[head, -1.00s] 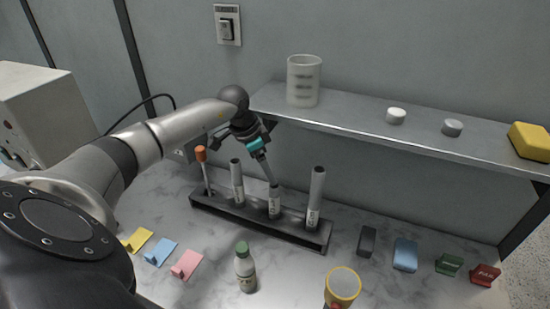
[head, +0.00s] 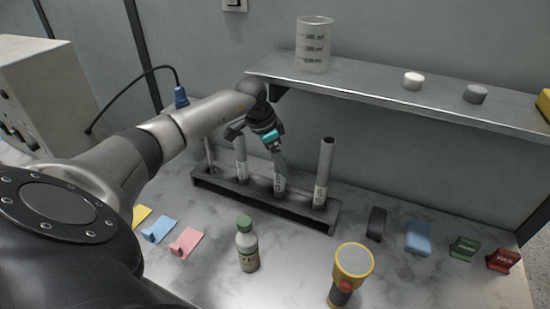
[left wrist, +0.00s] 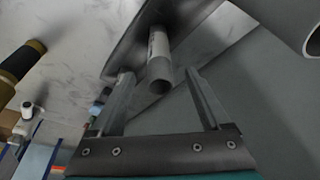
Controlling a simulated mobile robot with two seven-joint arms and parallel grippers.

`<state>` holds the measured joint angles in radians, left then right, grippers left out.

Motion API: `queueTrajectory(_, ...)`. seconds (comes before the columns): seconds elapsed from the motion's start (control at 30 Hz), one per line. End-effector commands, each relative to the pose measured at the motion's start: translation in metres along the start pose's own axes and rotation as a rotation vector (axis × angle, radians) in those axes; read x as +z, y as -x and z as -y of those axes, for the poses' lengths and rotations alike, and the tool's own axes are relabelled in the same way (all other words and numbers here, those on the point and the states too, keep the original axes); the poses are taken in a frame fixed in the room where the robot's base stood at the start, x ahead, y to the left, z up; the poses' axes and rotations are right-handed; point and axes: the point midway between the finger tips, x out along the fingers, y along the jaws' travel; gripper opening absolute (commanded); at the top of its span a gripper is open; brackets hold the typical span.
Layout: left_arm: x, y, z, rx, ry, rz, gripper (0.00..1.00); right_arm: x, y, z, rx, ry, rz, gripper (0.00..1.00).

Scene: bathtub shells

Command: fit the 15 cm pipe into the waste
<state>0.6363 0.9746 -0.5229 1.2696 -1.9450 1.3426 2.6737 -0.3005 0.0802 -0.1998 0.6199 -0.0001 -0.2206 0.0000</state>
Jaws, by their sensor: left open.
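Three grey pipes with pale labels stand upright in a dark rack (head: 262,204): a left one (head: 241,160), a middle one (head: 280,184) and a right one (head: 324,170). The labels are too small to read, so I cannot tell which is the 15 cm pipe. My left gripper (head: 277,158) is open at the top of the middle pipe. In the left wrist view this pipe (left wrist: 159,64) stands between the open fingers (left wrist: 158,88), with gaps visible on both sides. I cannot make out the waste. My right gripper is not in view.
A shelf (head: 400,100) with a beaker (head: 313,46) and two small caps overhangs behind the rack. In front are a green-capped bottle (head: 247,246), a yellow-rimmed flashlight (head: 352,262) and several coloured pieces. A grey box (head: 45,85) stands left.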

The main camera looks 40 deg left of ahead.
Motion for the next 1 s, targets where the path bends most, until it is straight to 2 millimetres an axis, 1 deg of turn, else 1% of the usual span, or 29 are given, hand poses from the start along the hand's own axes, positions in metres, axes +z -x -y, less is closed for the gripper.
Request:
queueTrajectory(0.5,-0.0003,-0.0002,-0.0002,0.001,-0.001,-0.001,0.8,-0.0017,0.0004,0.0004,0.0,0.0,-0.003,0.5)
queueTrajectory(0.83,-0.0006,0.0006,-0.0006,0.001,-0.001,-0.001,0.8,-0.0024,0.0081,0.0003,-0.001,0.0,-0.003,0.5)
queueTrajectory(1.0,-0.0003,-0.0004,-0.0006,0.001,-0.001,-0.001,0.8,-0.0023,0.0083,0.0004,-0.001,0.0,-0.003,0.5)
